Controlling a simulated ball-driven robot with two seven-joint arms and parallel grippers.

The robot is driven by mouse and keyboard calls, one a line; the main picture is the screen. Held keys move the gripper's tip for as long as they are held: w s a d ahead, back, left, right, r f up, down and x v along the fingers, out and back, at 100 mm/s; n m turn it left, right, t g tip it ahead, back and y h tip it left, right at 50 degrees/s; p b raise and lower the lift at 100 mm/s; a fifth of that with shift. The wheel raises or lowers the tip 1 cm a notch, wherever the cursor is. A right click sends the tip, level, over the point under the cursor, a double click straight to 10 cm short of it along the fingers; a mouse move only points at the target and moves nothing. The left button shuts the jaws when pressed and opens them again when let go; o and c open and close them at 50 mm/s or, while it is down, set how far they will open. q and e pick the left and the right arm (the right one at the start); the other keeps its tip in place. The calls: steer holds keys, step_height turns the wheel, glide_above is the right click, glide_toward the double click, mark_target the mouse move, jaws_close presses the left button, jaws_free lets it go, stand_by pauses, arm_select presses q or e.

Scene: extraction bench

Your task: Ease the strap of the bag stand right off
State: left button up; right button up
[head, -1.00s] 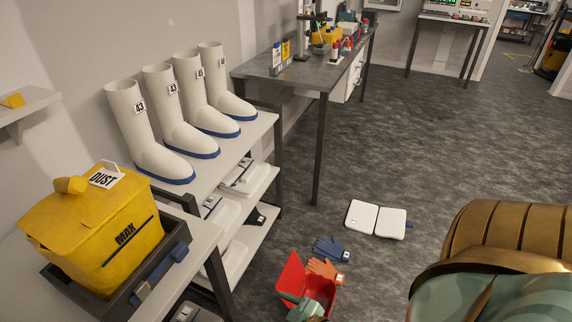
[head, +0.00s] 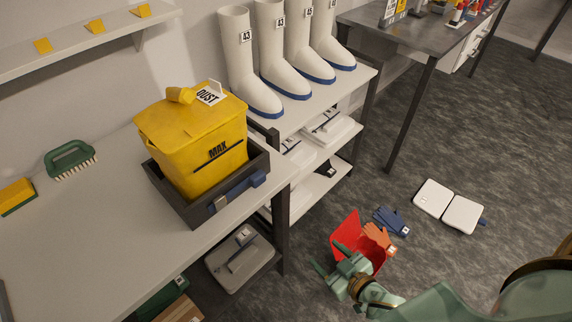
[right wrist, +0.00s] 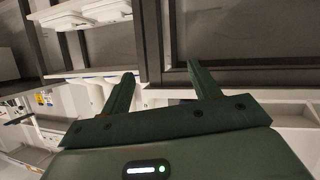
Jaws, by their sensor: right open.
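The bag stand (head: 187,208) is a dark grey open frame on the light bench at the left. A yellow bag (head: 190,150) marked DUST and MAK or MAX sits in it. My left gripper is out of view.
A green brush (head: 70,158) and a yellow block (head: 15,196) lie on the bench (head: 90,250). White boots (head: 250,65) stand behind the bag. The red bin (head: 350,230), gloves (head: 390,221) and white pads (head: 448,205) are on the floor. A shelf (head: 70,50) hangs above.

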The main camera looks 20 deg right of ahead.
mark_target(261, 181)
steer(key=w+a+r+t+y+p, duration=0.1)
steer(key=w+a+r+t+y, duration=0.1)
steer(key=r, duration=0.5)
steer(key=w+a+r+t+y, duration=0.1)
steer(key=w+a+r+y, duration=0.1)
steer(key=r, duration=0.5)
steer(key=shift+n, duration=0.3)
steer(key=b+x, duration=0.1)
steer(key=x, duration=1.5)
steer(key=shift+w+a+r+b, duration=0.1)
steer(key=shift+w+r+b, duration=0.05)
steer(key=shift+b, duration=0.25)
jaws_close()
steer(key=a, duration=0.2)
steer(key=s+a, duration=0.1)
steer(key=s+a+p, duration=0.1)
steer(key=a, duration=0.1)
steer(key=shift+s+a, duration=0.25)
steer(key=shift+a, duration=0.1)
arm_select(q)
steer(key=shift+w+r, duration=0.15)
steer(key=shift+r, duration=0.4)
